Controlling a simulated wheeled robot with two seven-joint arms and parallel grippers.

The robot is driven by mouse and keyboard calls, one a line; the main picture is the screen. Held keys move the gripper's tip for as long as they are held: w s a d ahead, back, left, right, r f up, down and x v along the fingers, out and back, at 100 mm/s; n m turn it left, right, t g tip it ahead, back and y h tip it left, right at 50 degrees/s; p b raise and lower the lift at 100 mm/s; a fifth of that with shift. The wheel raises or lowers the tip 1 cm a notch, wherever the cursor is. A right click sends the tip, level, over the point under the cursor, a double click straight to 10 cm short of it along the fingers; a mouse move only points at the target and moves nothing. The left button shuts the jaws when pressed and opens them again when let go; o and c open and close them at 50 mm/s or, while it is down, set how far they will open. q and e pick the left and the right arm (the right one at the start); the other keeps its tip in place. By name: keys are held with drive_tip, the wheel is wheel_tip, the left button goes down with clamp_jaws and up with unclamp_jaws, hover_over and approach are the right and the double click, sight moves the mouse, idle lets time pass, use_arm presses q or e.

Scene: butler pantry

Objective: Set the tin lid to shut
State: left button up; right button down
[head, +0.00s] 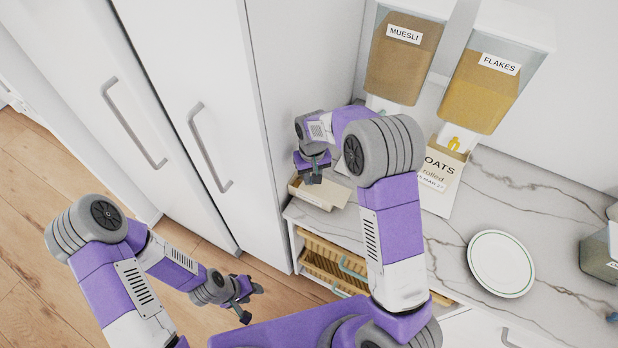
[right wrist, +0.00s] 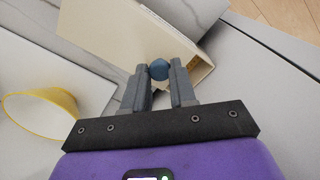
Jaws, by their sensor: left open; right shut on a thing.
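A cream box-shaped tin (head: 318,192) stands at the counter's left end, by the tall white cabinet, partly hidden by my right arm. In the right wrist view its cream panel (right wrist: 112,32) lies just beyond the fingers. My right gripper (head: 313,177) is over the tin. I cannot tell how far the lid is open. My left gripper (head: 243,297) is open and empty, low over the wooden floor.
Muesli (head: 403,55) and flakes (head: 482,88) dispensers and an oats bag (head: 437,185) stand at the back. A white plate (head: 501,264) lies on the marble counter. Wicker baskets (head: 325,268) sit below. A yellow-rimmed white vessel (right wrist: 38,112) is near the right gripper.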

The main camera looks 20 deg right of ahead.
drive_tip(key=shift+d, duration=0.25)
drive_tip(key=c, duration=0.9)
unclamp_jaws()
drive_tip(key=shift+a, duration=0.1)
wheel_tip(320, 180, up, 8)
drive_tip(key=shift+f, duration=0.2)
